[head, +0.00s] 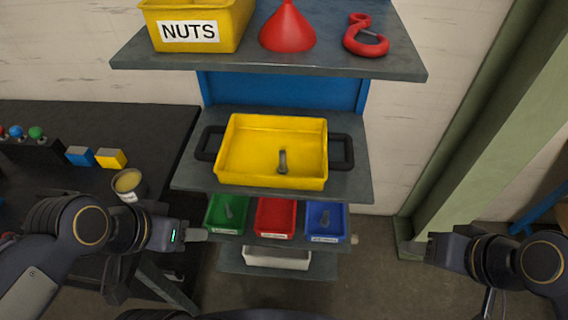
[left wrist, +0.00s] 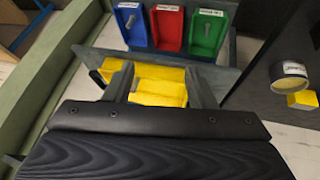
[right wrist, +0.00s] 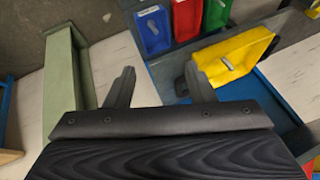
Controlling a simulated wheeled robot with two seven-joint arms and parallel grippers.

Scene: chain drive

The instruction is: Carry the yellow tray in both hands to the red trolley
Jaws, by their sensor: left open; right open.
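The yellow tray (head: 271,184) sits on the middle shelf, with a black handle on its left and right sides and a grey metal piece (head: 283,161) inside. My left gripper (head: 207,235) is in front of the shelf, lower left of the tray and apart from it. It is open and empty; the tray (left wrist: 160,91) shows beyond its fingers in the left wrist view. My right gripper (head: 431,240) is off to the lower right, open and empty, apart from the tray. The tray (right wrist: 232,55) shows beyond its right finger in the right wrist view. I see no red trolley.
Green (head: 222,228), red (head: 275,233) and blue (head: 325,236) bins sit on the shelf below. The top shelf holds a NUTS bin (head: 200,48), red funnel (head: 287,28) and red hook (head: 366,44). A dark bench (head: 130,125) stands left, a green post (head: 470,130) right.

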